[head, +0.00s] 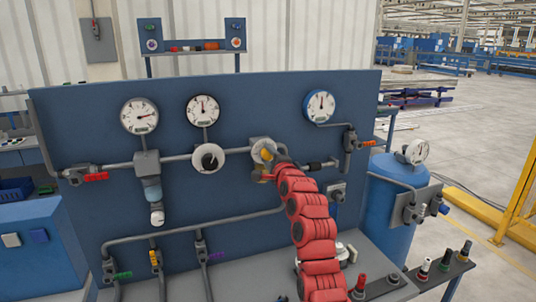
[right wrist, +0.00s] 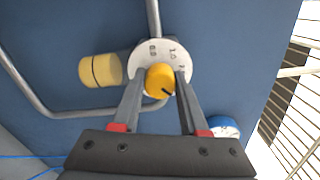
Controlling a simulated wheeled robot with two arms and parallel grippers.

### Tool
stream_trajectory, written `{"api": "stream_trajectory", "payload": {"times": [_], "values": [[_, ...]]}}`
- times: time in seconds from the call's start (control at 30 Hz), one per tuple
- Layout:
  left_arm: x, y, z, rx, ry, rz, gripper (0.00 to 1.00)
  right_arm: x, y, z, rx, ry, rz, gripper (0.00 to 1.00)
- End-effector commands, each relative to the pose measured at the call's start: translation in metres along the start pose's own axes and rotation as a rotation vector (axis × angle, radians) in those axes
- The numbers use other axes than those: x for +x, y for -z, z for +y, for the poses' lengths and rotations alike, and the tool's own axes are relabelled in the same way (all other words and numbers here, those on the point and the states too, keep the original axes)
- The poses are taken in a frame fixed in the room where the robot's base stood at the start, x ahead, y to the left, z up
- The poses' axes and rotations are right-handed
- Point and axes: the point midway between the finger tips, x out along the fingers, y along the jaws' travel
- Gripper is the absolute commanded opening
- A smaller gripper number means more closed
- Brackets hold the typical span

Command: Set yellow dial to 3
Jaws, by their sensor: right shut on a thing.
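The yellow dial (right wrist: 160,79) sits on a round white scale plate (right wrist: 147,56) with small printed numbers. A dark pointer mark on the dial points to the lower right in the right wrist view; I cannot tell which number it meets. My right gripper (right wrist: 160,84) is shut on the dial, one finger on each side. In the head view my right gripper (head: 267,166) is at the plate on the blue panel, and mostly covers the dial. My left gripper is not in view.
The blue panel (head: 90,130) carries grey pipes, several gauges, and a black-and-white dial (head: 209,157) to the left. A red-handled valve (head: 95,177) is at far left. A blue tank (head: 390,215) stands at right. A pale yellow cylinder (right wrist: 100,70) projects beside the plate.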

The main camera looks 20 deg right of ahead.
Motion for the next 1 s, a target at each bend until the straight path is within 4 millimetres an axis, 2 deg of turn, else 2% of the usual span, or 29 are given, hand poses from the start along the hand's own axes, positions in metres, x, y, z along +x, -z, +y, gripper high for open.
{"api": "stream_trajectory", "payload": {"times": [0.6,0.63,0.7,0.8,1.0], "values": [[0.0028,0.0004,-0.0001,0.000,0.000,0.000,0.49,0.0000,0.0006,0.0002,0.044,0.001,0.001,0.00],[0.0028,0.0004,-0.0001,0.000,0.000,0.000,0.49,0.0000,0.0006,0.0002,0.044,0.001,0.001,0.45],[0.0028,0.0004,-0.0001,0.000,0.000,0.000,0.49,0.0000,0.0005,0.0002,0.044,0.001,0.001,0.58],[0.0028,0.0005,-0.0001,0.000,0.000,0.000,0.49,0.0000,0.0004,0.0001,0.044,0.001,0.001,0.73],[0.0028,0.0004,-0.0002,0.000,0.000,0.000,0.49,0.0000,0.0003,0.0001,0.044,0.001,0.001,0.73]]}}
